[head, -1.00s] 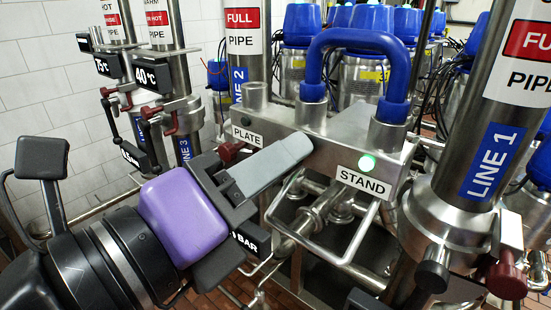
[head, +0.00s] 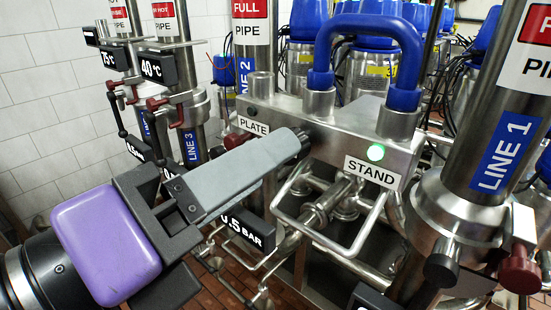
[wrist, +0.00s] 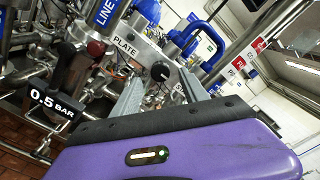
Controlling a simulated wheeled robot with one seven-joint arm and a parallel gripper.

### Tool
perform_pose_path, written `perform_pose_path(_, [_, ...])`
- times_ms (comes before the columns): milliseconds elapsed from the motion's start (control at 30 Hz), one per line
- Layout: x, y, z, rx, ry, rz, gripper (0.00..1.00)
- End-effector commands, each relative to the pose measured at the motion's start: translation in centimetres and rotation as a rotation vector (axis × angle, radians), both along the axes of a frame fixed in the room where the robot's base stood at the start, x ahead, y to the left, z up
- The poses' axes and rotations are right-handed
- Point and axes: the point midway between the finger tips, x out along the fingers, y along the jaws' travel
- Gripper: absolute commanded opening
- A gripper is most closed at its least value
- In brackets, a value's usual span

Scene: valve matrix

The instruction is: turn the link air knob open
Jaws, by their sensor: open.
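The link air knob appears to be the small black knob on the steel panel (head: 345,135) between the PLATE and STAND labels. In the head view the knob (head: 304,138) shows just past my gripper's tip, partly hidden. In the wrist view the black knob (wrist: 160,72) lies between my two finger ends, its pointer mark hard to read. My gripper (head: 290,146) has its grey fingers pointed at the panel, one finger hiding the other in the head view. In the wrist view my gripper (wrist: 160,79) is open, with a gap around the knob; contact cannot be told.
A blue U-shaped pipe (head: 365,30) rises from the panel. A bent steel bar handle (head: 330,240) juts out below.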

Motion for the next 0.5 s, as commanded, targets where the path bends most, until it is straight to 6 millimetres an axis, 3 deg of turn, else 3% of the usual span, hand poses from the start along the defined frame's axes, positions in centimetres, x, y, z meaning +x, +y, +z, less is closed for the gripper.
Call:
perform_pose_path(200, [-2.3, 1.9, -0.1, -0.001, -0.001, 0.002, 0.52])
perform_pose_path(500, [-3.0, 2.3, 0.0, 0.0, 0.0, 0.0, 0.52])
